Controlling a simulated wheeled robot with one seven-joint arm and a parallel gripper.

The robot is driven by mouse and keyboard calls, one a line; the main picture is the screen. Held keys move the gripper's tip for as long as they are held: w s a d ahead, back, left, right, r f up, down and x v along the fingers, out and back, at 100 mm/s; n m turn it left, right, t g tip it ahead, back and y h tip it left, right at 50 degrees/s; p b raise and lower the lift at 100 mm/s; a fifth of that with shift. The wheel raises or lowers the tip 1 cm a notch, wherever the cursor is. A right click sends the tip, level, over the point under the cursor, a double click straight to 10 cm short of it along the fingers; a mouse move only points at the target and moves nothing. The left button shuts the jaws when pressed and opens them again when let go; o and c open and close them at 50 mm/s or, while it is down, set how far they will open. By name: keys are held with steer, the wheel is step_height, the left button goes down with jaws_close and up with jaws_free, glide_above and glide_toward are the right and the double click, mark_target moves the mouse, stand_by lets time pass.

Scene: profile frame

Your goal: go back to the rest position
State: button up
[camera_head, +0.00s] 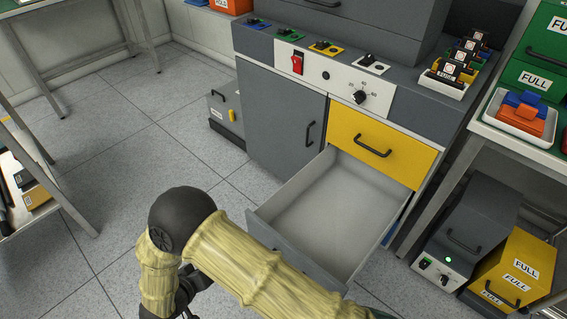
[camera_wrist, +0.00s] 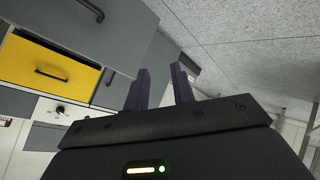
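My gripper (camera_wrist: 161,82) shows in the wrist view with its two dark fingers apart and nothing between them. The wrist view is roughly upside down, with the grey floor beyond the fingertips. In the head view my sleeved arm crosses the lower middle, in front of the open grey drawer; the gripper's fingers cannot be made out there. The open drawer (camera_head: 335,215) is pulled out and looks empty. Its grey front (camera_wrist: 112,35) also shows in the wrist view, to the left of the fingers. I see no contact between fingers and drawer.
The yellow drawer (camera_head: 384,152) above is shut, and the grey cabinet door (camera_head: 283,125) beside it is closed. A grey box (camera_head: 465,225) and a yellow box (camera_head: 515,268) stand at right. A table (camera_head: 75,55) stands at far left. Open floor (camera_head: 130,150) lies left of my arm.

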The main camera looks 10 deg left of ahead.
steer(key=w+d+r+m+g+y, duration=0.1)
steer(key=w+d+r+m+y, duration=0.2)
steer(key=w+r, duration=0.9)
steer(key=w+d+r+g+y, duration=0.15)
steer(key=w+d+r, duration=0.25)
steer(key=w+d, duration=0.4)
steer(key=s+d+r+m+g+h, duration=0.15)
steer(key=s+d, duration=0.25)
steer(key=d, duration=0.6)
steer(key=s+d+r+m+g, duration=0.1)
steer(key=s+d+r+g, duration=0.3)
steer(key=d, duration=0.6)
steer(key=s+d+r+m+t+h, duration=0.15)
steer(key=s+d, duration=0.35)
steer(key=d, duration=0.6)
step_height(320, 180, up, 37)
steer(key=p, duration=3.6)
steer(key=shift+s+f+n+g, duration=0.2)
steer(key=shift+s+n+g, duration=0.2)
steer(key=shift+s+g, duration=0.05)
steer(key=shift+y, duration=0.25)
